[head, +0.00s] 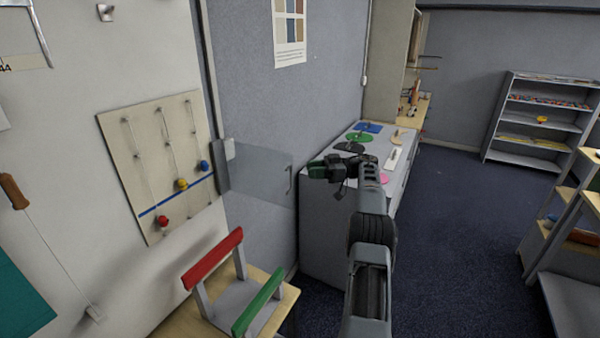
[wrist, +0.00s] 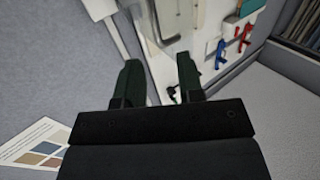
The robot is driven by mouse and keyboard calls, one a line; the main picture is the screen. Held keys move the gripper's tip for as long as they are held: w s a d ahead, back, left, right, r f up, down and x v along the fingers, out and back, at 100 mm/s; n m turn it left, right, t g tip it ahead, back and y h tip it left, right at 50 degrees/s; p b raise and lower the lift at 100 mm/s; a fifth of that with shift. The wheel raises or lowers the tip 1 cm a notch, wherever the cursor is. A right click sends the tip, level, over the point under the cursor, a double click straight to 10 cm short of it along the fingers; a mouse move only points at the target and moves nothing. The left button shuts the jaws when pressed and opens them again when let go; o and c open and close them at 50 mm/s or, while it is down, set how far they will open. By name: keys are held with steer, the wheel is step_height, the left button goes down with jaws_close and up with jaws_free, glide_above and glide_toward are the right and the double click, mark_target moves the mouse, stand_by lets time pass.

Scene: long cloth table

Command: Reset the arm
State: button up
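My gripper (head: 318,169) is at the end of my raised arm, in the middle of the head view. It points left, toward a clear panel with a handle. In the wrist view the two dark green fingers of my gripper (wrist: 160,72) stand apart with nothing held between them. My gripper appears in front of the near end of a grey cabinet (head: 335,235); how far apart they are I cannot tell.
A clear panel (head: 258,170) juts from the wall left of my gripper. A board with coloured balls (head: 160,165) hangs further left, above a red bar (head: 212,257) and a green bar (head: 258,302). Shelves (head: 540,120) stand far right. The dark floor (head: 460,230) is open.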

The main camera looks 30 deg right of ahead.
steer(key=shift+s+d, duration=0.4)
steer(key=shift+d, duration=0.2)
